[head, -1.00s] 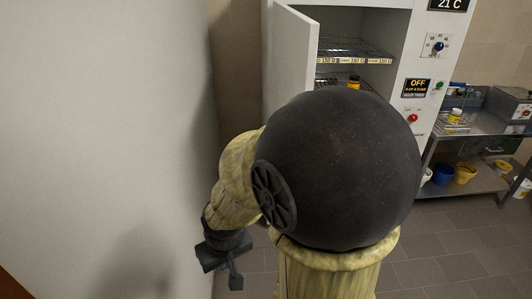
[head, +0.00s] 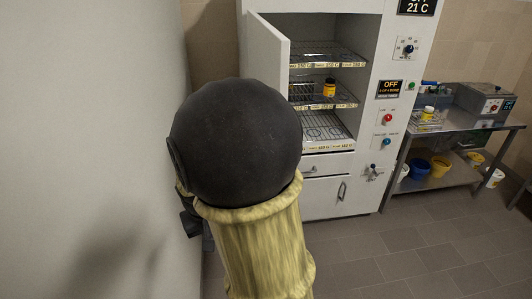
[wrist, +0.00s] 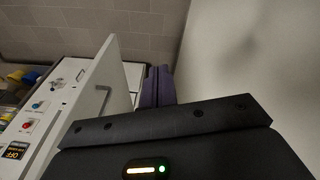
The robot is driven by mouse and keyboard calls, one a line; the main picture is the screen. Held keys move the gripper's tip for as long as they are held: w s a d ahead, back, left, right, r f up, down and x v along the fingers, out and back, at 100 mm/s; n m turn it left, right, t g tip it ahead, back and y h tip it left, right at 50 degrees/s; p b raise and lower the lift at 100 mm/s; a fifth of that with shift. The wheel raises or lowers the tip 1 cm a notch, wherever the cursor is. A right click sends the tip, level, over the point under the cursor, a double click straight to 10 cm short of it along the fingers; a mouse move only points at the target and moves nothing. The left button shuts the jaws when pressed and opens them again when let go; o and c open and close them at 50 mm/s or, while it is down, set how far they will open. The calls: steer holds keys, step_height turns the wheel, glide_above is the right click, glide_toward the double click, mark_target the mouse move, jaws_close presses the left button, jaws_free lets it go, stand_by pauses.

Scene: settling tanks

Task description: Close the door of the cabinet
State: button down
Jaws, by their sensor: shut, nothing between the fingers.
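The white cabinet (head: 400,60) stands ahead with its door (head: 267,60) swung open on the left side, showing wire shelves inside. In the wrist view the door (wrist: 85,120) appears as a slanted white panel with a handle (wrist: 103,101). My gripper (wrist: 158,85) shows there as dark fingers close together, shut and empty, to the right of the door. No contact with the door is visible. In the head view my gripper (head: 191,224) is mostly hidden behind my arm, low and left of the cabinet.
A pale wall (head: 90,120) is close on the left. The tiled floor (head: 420,245) at right front is clear.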

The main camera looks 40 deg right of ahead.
steer(key=w+d+r+m+h+p, duration=0.2)
steer(key=w+d+r+h, duration=0.1)
steer(key=d+r, duration=0.3)
steer(key=w+d+r+m+h+p, duration=0.2)
steer(key=w+d+r+p, duration=0.1)
steer(key=d+r, duration=0.4)
step_height(320, 180, up, 3)
steer(key=shift+w+f+m+g+h, duration=0.2)
steer(key=shift+w+m+g+h, duration=0.15)
steer(key=shift+w, duration=0.4)
steer(key=s+d+f+p, duration=0.1)
steer(key=d+f+p, duration=0.3)
steer(key=d+f, duration=0.4)
steer(key=shift+d+p, duration=0.3)
steer(key=shift+d, duration=0.45)
steer(key=shift+d, duration=0.2)
